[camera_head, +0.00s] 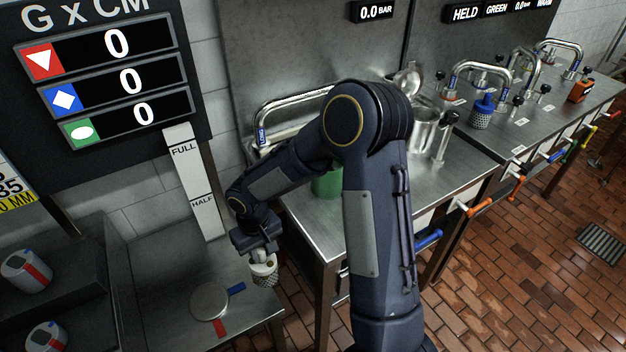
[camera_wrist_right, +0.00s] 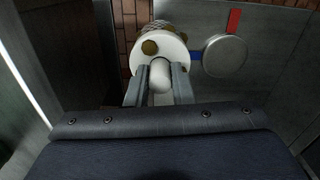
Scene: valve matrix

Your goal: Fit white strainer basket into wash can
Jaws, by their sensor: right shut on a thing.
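The white strainer basket (camera_head: 266,271) hangs from my right gripper (camera_head: 258,251) in the head view, mesh part down. In the right wrist view the white strainer basket (camera_wrist_right: 170,47) shows a white disc with brass-coloured spots, mesh beyond it and a white knob. My right gripper (camera_wrist_right: 158,80) is shut on that knob. The basket is near the front edge of the low steel bench, beside a round disc. An open steel can (camera_head: 424,130) with a raised lid stands on the taller counter, partly behind my arm; it may be the wash can. My left gripper is not in view.
The round metal disc (camera_head: 210,302) lies on the low bench with blue and red marks. The taller steel counter (camera_head: 320,228) rises to its right, bearing a green object (camera_head: 328,182) partly hidden by my arm. Pipes and a blue strainer (camera_head: 482,112) stand further right.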

